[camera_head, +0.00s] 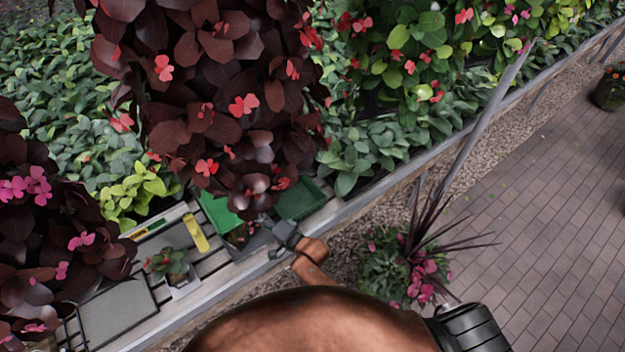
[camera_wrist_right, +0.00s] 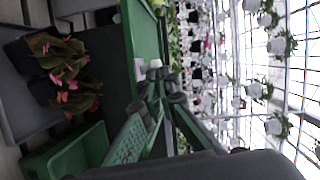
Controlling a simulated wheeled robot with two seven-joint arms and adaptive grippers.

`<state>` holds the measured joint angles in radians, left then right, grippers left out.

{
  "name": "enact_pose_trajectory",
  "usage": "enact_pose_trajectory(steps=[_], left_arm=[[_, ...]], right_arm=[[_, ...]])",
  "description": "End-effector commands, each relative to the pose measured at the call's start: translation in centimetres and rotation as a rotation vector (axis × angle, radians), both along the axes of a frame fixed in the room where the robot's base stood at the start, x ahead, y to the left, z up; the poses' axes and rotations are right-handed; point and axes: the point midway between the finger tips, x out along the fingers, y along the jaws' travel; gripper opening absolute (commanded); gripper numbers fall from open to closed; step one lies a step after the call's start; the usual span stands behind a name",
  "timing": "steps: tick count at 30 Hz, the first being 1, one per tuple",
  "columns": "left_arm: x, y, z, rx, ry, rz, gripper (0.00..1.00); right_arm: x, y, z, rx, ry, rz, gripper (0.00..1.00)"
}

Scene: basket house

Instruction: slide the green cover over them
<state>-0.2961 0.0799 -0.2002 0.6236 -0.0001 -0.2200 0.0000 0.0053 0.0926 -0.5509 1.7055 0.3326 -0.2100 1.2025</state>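A bright green flat panel (camera_head: 218,212), which looks like the green cover, lies on the slatted bench, partly hidden by dark red leaves. A darker green crate (camera_head: 302,199) stands right of it. A grey box (camera_head: 262,240) with a pink-flowered plant (camera_head: 238,234) is below the panel. In the right wrist view, the green panel (camera_wrist_right: 143,38) stands beside the grey box (camera_wrist_right: 22,98) with plants. My right gripper (camera_head: 281,234) is at the bench's front edge beside the grey box. Its fingers (camera_wrist_right: 160,88) are close to the green panel; their gap and contact are unclear. My left gripper is out of view.
A small potted plant (camera_head: 168,263), a yellow object (camera_head: 196,233) and a grey tray (camera_head: 118,311) are on the bench at left. Dense foliage (camera_head: 215,90) overhangs the bench. A spiky plant (camera_head: 410,265) stands right of my arm. The paved path (camera_head: 530,220) is clear.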

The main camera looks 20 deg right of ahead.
Motion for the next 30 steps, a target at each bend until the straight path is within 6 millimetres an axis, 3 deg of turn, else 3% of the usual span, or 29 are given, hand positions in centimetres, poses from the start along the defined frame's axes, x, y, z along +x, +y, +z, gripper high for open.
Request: enact_pose_trajectory(steps=[5,11,21,30], left_arm=[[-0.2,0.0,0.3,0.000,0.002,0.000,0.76],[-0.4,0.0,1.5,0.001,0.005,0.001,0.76],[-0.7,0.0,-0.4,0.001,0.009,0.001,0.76],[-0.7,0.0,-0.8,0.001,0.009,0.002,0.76]], right_arm=[[0.0,-0.5,0.5,0.000,-0.006,0.001,0.00],[-0.4,-3.7,0.9,-0.005,-0.003,0.003,0.00],[-6.3,-8.0,1.2,-0.001,0.000,0.001,0.00],[-8.5,-9.5,1.8,0.001,0.000,0.002,0.00]])
